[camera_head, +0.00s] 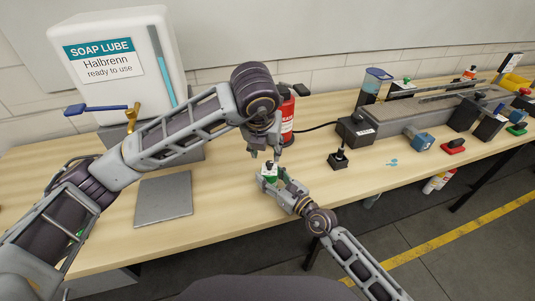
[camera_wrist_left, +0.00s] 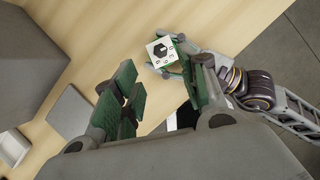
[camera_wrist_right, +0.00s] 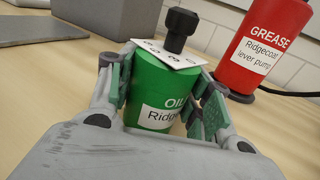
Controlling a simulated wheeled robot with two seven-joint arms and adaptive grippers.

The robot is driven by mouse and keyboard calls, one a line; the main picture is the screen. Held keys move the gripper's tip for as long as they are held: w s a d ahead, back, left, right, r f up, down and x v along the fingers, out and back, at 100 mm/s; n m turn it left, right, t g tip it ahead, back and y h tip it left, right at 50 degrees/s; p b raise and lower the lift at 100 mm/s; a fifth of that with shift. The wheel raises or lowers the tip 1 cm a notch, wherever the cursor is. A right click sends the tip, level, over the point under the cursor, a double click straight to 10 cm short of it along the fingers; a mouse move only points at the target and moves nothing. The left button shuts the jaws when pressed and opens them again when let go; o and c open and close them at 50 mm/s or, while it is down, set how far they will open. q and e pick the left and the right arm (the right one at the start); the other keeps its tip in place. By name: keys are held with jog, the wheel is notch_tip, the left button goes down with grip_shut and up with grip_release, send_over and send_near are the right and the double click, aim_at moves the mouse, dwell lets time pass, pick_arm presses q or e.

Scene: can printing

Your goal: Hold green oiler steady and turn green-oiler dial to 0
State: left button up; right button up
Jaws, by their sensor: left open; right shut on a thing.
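The green oiler (camera_wrist_right: 152,85) stands upright on the table, with an "OIL" label on its side. My right gripper (camera_wrist_right: 162,95) is shut around its body. The white dial plate with marks lies on top in the right wrist view, and a black dial knob (camera_wrist_right: 181,24) rises from it. From above in the left wrist view the plate shows the dark knob (camera_wrist_left: 160,50) and small digits; I cannot tell which mark it points to. My left gripper (camera_wrist_left: 125,90) is open and empty, above and beside the oiler, apart from the knob. In the head view the oiler (camera_head: 269,176) is partly hidden.
A red grease pump (camera_head: 287,117) stands just behind the oiler. A soap lube tank (camera_head: 120,65) with a tap is at the back left, with a grey plate (camera_head: 164,198) before it. A black switch box (camera_head: 339,160) stands right of the oiler.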

pick_arm(q)
jog(key=shift+v, duration=1.5)
pick_arm(e)
jog(key=o, duration=1.3)
jog(key=shift+s, duration=0.1)
jog(key=shift+v, duration=5.9)
jog(key=shift+d, duration=0.15)
pick_arm(q)
jog(key=shift+s+d+f, duration=0.1)
